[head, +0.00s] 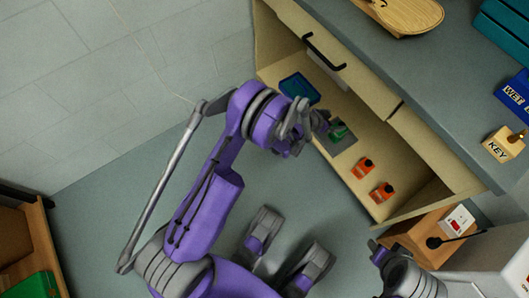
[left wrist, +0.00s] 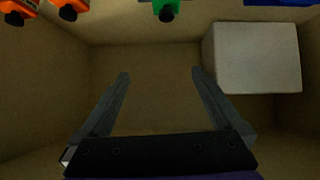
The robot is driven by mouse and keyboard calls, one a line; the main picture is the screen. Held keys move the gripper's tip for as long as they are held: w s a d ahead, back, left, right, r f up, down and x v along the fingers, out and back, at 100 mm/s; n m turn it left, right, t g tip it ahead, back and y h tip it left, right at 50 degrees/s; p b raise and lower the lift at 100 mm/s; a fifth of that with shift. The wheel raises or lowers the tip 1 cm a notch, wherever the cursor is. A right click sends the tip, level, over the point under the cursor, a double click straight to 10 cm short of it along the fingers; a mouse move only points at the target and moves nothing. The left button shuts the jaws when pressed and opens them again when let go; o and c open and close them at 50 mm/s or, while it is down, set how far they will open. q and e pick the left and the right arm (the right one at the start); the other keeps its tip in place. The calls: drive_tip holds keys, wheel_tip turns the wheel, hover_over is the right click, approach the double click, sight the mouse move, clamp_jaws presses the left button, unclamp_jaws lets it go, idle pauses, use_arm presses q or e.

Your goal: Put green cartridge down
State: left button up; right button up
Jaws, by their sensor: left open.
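The green cartridge (head: 338,132) stands on a dark grey pad (head: 342,146) in the open shelf of the bench. In the left wrist view it shows at the top edge as a green block with a dark knob (left wrist: 166,8). My left gripper (head: 322,124) is close beside it in the head view. In the left wrist view its fingers (left wrist: 159,75) are spread with nothing between them, and the cartridge is apart from them. My right gripper (head: 378,252) is partly in view low in the head view; its jaws are unclear.
Two orange cartridges (head: 363,167) (head: 381,192) stand on the same shelf. A blue tray (head: 299,88) lies near its far end. A pale block (left wrist: 257,57) is at right in the left wrist view. The benchtop (head: 380,60) and a drawer handle (head: 323,50) are above.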

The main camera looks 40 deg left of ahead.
use_arm(q)
drive_tip(key=s+a+r+n+g+y, duration=0.1)
drive_tip(key=s+r+g, duration=0.2)
drive_tip(key=s+r, duration=1.4)
drive_tip(key=s+a+r+n+g+y, duration=0.1)
drive_tip(key=s+a, duration=0.1)
drive_tip(key=s, duration=0.8)
drive_tip(key=s+a+r+n+g+y, duration=0.1)
drive_tip(key=s+a+r+y, duration=0.1)
drive_tip(key=s, duration=0.9)
drive_tip(key=shift+a+r+n+g, duration=0.15)
drive_tip(key=shift+a+n+g, duration=0.05)
drive_tip(key=shift+n+g, duration=0.2)
